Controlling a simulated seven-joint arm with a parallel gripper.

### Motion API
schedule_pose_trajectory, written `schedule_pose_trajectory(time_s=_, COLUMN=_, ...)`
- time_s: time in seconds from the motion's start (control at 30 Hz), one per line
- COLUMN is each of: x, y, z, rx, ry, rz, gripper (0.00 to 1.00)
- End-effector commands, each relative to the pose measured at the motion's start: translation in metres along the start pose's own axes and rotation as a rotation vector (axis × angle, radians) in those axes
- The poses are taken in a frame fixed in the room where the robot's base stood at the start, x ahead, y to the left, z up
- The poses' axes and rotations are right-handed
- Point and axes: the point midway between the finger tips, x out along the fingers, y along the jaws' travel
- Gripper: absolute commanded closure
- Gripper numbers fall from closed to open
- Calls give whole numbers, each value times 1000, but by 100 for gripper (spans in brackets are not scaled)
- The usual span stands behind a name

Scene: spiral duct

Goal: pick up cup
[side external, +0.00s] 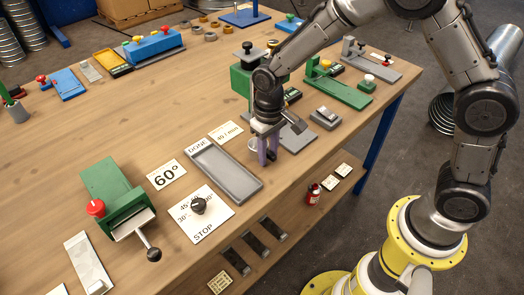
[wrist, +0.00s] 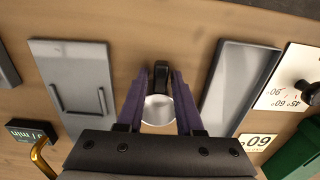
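The cup (wrist: 158,110) looks like a small pale round vessel with a dark handle (wrist: 161,74) in the wrist view. It lies between the two purple fingers of my gripper (wrist: 160,80), which stand apart on either side of it. I cannot tell whether the fingers touch it. In the side external view my gripper (side external: 266,152) points down close to the wooden table, and the cup (side external: 253,143) shows partly just left of the fingers. The rest of it is hidden.
A long grey tray (side external: 225,172) lies left of my gripper, and a flat grey plate with a handle (wrist: 76,80) lies on the other side. A green device (side external: 242,78) stands behind. A green clamp (side external: 112,188) and a STOP dial card (side external: 201,213) are farther left.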

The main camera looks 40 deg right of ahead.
Motion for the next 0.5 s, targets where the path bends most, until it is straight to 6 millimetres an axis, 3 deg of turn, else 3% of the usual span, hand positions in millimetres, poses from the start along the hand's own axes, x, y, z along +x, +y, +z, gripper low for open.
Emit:
schedule_pose_trajectory(time_s=0.03, x=0, y=0, z=0, rx=0, ry=0, rz=0, gripper=76)
schedule_pose_trajectory(time_s=0.17, x=0, y=0, z=0, rx=0, ry=0, rz=0, gripper=99)
schedule_pose_trajectory(time_s=0.5, x=-1, y=0, z=0, rx=0, ry=1, rz=0, gripper=100)
